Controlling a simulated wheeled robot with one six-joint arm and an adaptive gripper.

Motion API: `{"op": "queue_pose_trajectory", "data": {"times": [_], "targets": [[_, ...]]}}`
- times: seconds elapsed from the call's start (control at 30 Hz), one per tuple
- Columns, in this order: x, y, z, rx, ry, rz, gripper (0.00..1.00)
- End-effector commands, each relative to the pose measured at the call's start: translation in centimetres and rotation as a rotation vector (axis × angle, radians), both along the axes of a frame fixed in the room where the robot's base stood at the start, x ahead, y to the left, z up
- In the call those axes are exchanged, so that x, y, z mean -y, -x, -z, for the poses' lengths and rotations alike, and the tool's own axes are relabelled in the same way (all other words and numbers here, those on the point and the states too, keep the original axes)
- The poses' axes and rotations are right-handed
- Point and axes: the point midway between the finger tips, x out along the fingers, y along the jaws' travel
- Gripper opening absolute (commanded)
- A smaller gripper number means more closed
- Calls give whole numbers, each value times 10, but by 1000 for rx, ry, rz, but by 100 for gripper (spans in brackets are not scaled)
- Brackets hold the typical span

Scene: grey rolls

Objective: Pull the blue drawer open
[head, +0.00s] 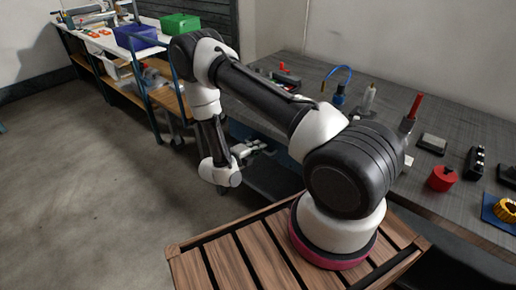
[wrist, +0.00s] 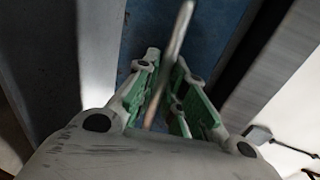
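The blue drawer front (wrist: 212,30) fills the upper middle of the wrist view. A pale bar-shaped handle (wrist: 180,25) stands out against it and runs down between the fingers of my gripper (wrist: 168,65). The fingers have green inner pads and lie on either side of the handle. I cannot tell whether they press on it or leave a gap. In the head view my gripper (head: 252,148) is low in front of the workbench. A blue patch of the drawer (head: 240,130) shows behind it, partly hidden by my arm.
A grey workbench (head: 325,75) stands along the wall, bearing a red cylinder (head: 441,179), a black block (head: 475,162) and several tools. A shelf at the back left holds a blue bin (head: 135,37) and a green bin (head: 180,24). The floor (head: 80,170) at left is clear.

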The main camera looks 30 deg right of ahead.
Motion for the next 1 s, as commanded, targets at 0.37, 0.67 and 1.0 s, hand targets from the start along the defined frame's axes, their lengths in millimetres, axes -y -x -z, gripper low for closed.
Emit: {"op": "queue_pose_trajectory", "data": {"times": [0.37,0.67,1.0], "targets": [[-3,1,0,0,-1,-1,0],[-40,15,0,0,-1,-6,0],[-124,50,1,1,-2,-8,0]]}}
